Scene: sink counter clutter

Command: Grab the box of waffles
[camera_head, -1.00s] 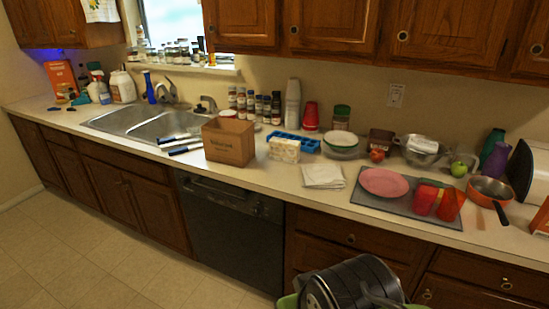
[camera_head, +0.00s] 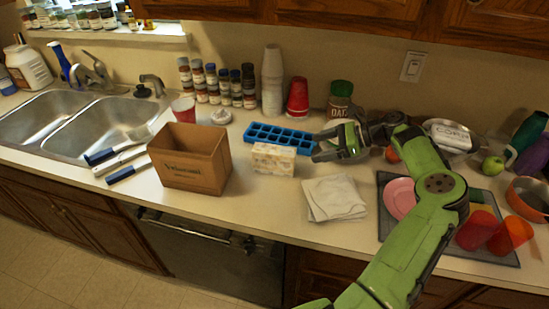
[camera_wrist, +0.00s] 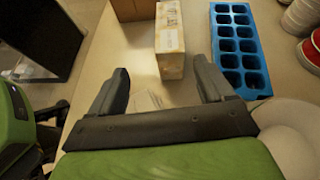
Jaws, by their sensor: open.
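A small cream patterned box (camera_head: 273,158), which looks like the waffle box, stands on the counter just right of a brown cardboard box. It also shows in the wrist view (camera_wrist: 169,40), ahead of the fingers and roughly between their lines. Its printing is too small to read. My gripper (camera_head: 322,146) is above the counter, right of the cream box and pointing left at it. In the wrist view my gripper (camera_wrist: 162,84) is open and empty, with the near end of the cream box a little beyond the fingertips.
The open cardboard box (camera_head: 190,161) stands left of the cream box. A blue ice tray (camera_head: 276,136) lies close behind it. A folded white cloth (camera_head: 335,198) lies to the front right. Spice jars, stacked cups and a green-lidded jar (camera_head: 340,96) line the back.

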